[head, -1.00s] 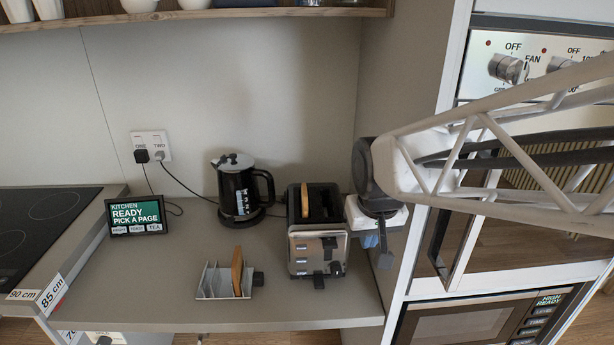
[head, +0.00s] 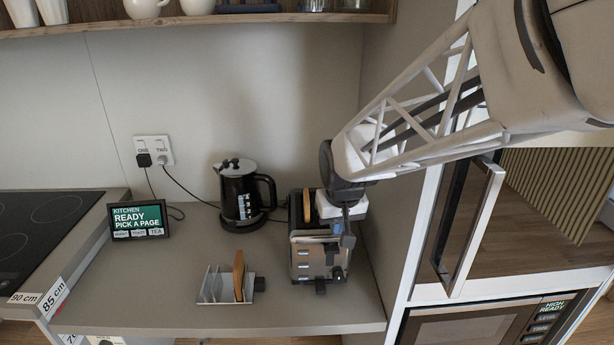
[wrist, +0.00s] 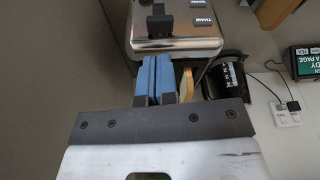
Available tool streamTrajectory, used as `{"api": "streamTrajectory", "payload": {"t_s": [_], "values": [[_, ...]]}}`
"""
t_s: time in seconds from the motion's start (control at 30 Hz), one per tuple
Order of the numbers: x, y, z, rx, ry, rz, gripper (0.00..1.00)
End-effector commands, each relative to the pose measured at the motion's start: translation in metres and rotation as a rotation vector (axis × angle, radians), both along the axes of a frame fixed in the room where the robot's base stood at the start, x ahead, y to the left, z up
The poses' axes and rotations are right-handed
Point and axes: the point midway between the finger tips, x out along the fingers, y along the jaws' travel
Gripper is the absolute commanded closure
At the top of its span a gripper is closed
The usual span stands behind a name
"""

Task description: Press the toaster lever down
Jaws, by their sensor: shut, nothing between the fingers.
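The toaster (head: 305,262) stands on the counter with a chrome front and dark sides, a bread slice (head: 307,206) showing in its top. In the wrist view its chrome front (wrist: 180,42) fills the top, with a black lever tab (wrist: 158,22) standing out from it. In the head view my gripper partly covers the front's upper right, so the lever is not clear there. My gripper (wrist: 153,62) is shut and empty, its blue fingers side by side. In the wrist view the fingertips are just below the chrome panel's edge and the lever tab; contact cannot be told.
A black kettle (head: 239,197) stands left of the toaster, with a toast rack (head: 215,287) holding a slice in front. A display (head: 138,219) is farther left, near the hob (head: 35,230). A tall oven cabinet is at right. Counter between display and rack is clear.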

Motion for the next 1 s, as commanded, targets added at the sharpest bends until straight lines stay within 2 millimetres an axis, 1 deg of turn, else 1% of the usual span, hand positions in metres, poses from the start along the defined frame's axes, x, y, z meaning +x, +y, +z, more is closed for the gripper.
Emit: {"api": "streamTrajectory", "payload": {"t_s": [0.27,0.47,1.0], "values": [[0.0,0.0,-0.001,0.0,0.0,0.0,1.0],[0.002,0.0,-0.009,0.0,0.001,0.0,1.0],[0.014,0.002,-0.055,0.0,0.001,0.0,1.0]]}}
